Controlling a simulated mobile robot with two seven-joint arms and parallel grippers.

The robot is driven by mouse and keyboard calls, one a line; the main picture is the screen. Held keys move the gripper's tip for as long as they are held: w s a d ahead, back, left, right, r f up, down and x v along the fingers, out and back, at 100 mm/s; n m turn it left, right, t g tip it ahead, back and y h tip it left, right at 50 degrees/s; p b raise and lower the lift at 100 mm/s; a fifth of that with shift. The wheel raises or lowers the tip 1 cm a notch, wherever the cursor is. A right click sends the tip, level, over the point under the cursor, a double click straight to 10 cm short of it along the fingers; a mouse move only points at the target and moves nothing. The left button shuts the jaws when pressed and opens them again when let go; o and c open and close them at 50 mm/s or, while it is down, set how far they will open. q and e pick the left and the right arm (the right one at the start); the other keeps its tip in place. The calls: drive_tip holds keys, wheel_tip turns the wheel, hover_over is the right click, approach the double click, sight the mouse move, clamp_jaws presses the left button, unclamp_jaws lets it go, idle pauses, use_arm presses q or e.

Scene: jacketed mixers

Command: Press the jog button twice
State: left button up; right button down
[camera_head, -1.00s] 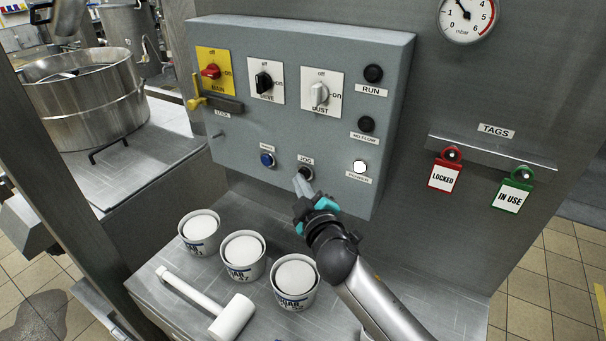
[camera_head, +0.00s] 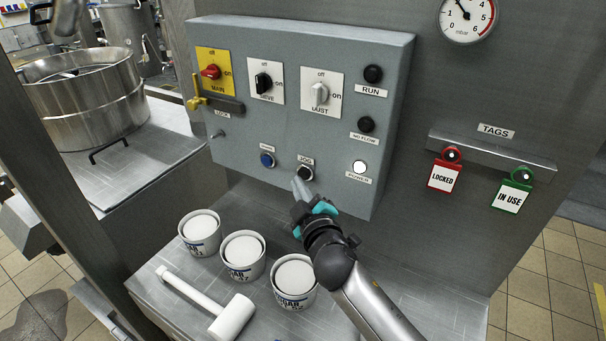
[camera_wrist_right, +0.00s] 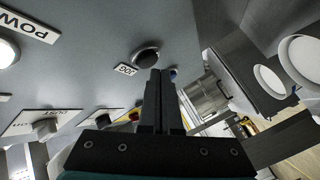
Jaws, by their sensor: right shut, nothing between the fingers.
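The jog button (camera_head: 304,173) is a black round button under its JOG label, low on the grey control panel (camera_head: 225,125). In the right wrist view the jog button (camera_wrist_right: 146,56) shows just beyond the fingertips. My right gripper (camera_head: 297,184) is shut and empty, its tips just below the jog button. The tips look a little apart from the button, and its whole face shows in the head view. My left gripper is not in view.
A blue button (camera_head: 267,160) sits left of the jog button, and a lit white power lamp (camera_head: 359,167) sits right. Several switches and dark lamps are above. Three white tubs (camera_head: 242,256) and a white mallet (camera_head: 232,318) are on the steel table below.

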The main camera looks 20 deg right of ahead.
drive_tip(key=shift+s+a, duration=0.1)
drive_tip(key=shift+a, duration=0.05)
drive_tip(key=shift+s+a, duration=1.75)
drive_tip(key=shift+a, duration=0.05)
idle(1.6)
drive_tip(key=s+a+n+t+b, duration=0.1)
drive_tip(key=n, duration=0.3)
drive_tip(key=a+n+t, duration=0.1)
drive_tip(key=n, duration=0.4)
drive_tip(key=s+n+t+b, duration=0.1)
drive_tip(key=n, duration=0.4)
drive_tip(key=shift+s+a+b, duration=0.3)
drive_tip(key=shift+s+a, duration=0.05)
drive_tip(key=shift+a, duration=0.05)
drive_tip(key=shift+d, duration=0.1)
drive_tip(key=w+d, duration=0.6)
